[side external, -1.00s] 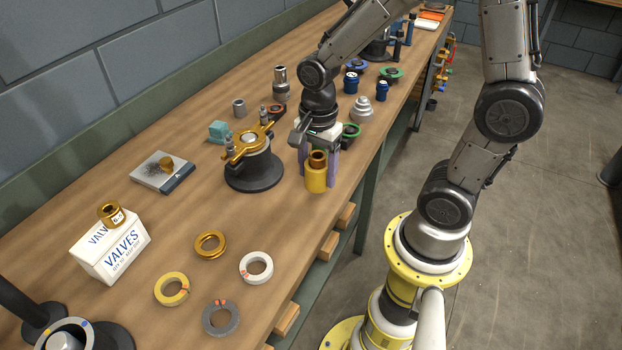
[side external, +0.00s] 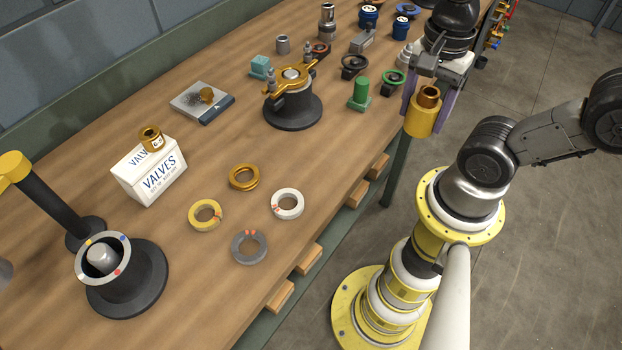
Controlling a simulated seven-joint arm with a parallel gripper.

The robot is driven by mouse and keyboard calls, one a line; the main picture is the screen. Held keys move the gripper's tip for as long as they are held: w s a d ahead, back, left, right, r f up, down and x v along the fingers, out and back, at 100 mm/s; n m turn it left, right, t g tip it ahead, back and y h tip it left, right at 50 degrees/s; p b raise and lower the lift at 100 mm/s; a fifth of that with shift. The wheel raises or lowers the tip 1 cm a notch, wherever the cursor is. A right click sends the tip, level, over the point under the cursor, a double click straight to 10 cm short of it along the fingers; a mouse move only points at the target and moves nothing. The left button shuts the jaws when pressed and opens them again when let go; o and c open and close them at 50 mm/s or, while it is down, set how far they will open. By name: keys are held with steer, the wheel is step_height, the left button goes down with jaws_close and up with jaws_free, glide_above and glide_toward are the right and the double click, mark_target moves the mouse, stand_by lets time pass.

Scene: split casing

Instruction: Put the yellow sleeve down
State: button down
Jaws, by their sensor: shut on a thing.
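The yellow sleeve (side external: 422,121) is a short upright cylinder with a copper-coloured inner ring showing at its top. My gripper (side external: 427,104) is shut on it, with a purple finger on either side. In the picture the sleeve lies just right of the bench's front edge, with the floor behind it and nothing seen touching its underside. Its exact height above the bench cannot be told.
A gold clamp on a black stand (side external: 292,100) and a green part (side external: 360,93) stand left of my gripper. Several rings, including a white ring (side external: 287,205), lie nearer the camera. Bare bench (side external: 340,150) lies between them. A VALVES box (side external: 150,172) stands further left.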

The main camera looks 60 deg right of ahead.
steer(key=shift+w+r+n, duration=0.1)
steer(key=shift+n, duration=0.2)
steer(key=w+a+r+n, duration=0.4)
steer(key=w+n, duration=0.1)
steer(key=w, duration=0.4)
steer(key=w+a+r+n, duration=0.1)
steer(key=w+a+n, duration=0.45)
steer(key=a, duration=0.45)
steer(key=s+a+f+n, duration=0.3)
steer(key=s+a+n, duration=0.1)
steer(key=a, duration=0.6)
steer(key=s+a+f+n, duration=0.2)
steer(key=s+a+n, duration=0.2)
steer(key=a, duration=0.5)
steer(key=w+a+f, duration=0.2)
steer(key=a, duration=0.1)
steer(key=w+a+f, duration=0.2)
steer(key=a+f, duration=0.1)
steer(key=a, duration=0.1)
steer(key=w+a+f, duration=0.2)
steer(key=a+f, duration=0.1)
steer(key=a, duration=0.1)
steer(key=shift+w+f, duration=0.1)
steer(key=shift+w, duration=0.25)
steer(key=shift+w+a+f, duration=0.35)
steer(key=shift+a+f, duration=0.2)
steer(key=shift+f, duration=1.7)
steer(key=shift+f, duration=0.15)
